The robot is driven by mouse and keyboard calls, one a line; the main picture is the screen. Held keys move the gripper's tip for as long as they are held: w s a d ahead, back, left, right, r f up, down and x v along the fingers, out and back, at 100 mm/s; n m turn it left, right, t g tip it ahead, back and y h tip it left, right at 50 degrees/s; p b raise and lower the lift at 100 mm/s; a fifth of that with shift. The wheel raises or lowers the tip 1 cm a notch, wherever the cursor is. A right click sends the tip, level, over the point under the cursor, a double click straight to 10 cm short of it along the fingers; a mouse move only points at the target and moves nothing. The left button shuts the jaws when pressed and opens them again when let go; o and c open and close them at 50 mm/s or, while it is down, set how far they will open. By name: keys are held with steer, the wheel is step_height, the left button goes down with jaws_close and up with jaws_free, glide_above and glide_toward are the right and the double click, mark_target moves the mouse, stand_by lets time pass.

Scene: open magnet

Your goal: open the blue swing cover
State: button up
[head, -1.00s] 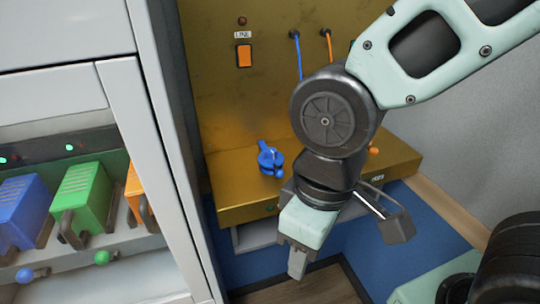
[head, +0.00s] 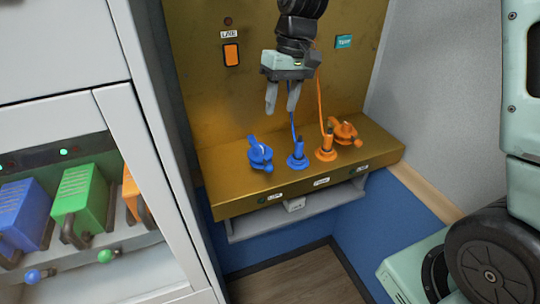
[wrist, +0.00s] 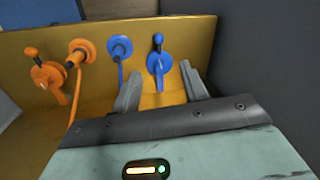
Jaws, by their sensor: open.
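The blue swing cover (head: 260,153) sits on the left part of the brass ledge, a blue round piece with a small lever. In the wrist view the blue swing cover (wrist: 158,63) appears beyond the fingertips, framed between them. My gripper (head: 281,106) is open and empty, fingers pointing down, above the ledge and a little right of the cover, not touching it. Both fingers show in the wrist view (wrist: 160,88). Whether the cover is swung open or closed is hard to tell.
A blue plug (head: 297,153) with a cable stands just right of the cover. Further right are an orange plug (head: 326,149) and an orange swing cover (head: 346,132). The brass ledge (head: 235,190) has bare room in front. A grey cabinet (head: 160,150) rises at the left.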

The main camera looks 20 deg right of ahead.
steer(key=p, duration=0.4)
glide_toward(259, 151)
steer(key=s+f, duration=0.2)
steer(key=f, duration=0.1)
steer(key=s+f, duration=0.1)
steer(key=f, duration=0.2)
steer(key=s+f, duration=0.2)
steer(key=f, duration=0.1)
steer(key=shift+s+a+f, duration=0.3)
steer(key=shift+a+f, duration=0.05)
jaws_close()
